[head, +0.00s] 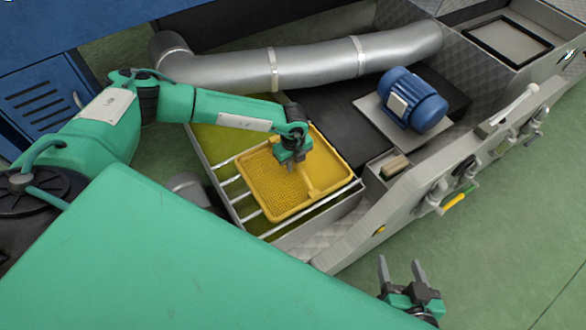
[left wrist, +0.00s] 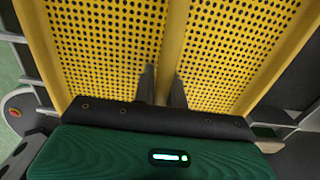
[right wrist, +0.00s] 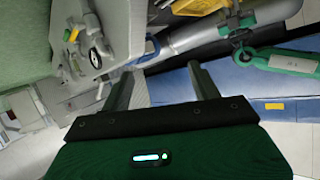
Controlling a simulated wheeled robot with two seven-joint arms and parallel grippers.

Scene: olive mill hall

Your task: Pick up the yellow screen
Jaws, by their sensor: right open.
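The yellow screen (head: 262,187) is a rectangular perforated tray with a raised rim and a central bar. It lies on metal rails over an open bin of yellow-green liquid. My left gripper (head: 276,171) reaches down onto its middle. In the left wrist view the perforated screen (left wrist: 105,45) fills the picture, and the fingers of my left gripper (left wrist: 163,88) are close together, one on each side of the central bar, shut on it. The fingertips are partly hidden. My right gripper (head: 408,272) is open and empty, right of the machine; its fingers show in the right wrist view (right wrist: 162,82).
A blue motor (head: 414,98) stands on a plate right of the screen. A silver duct (head: 300,65) runs behind. A metal side panel with valves (head: 440,190) borders the bin on the right. A blue cabinet (head: 40,95) stands at left. Green floor is free at lower right.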

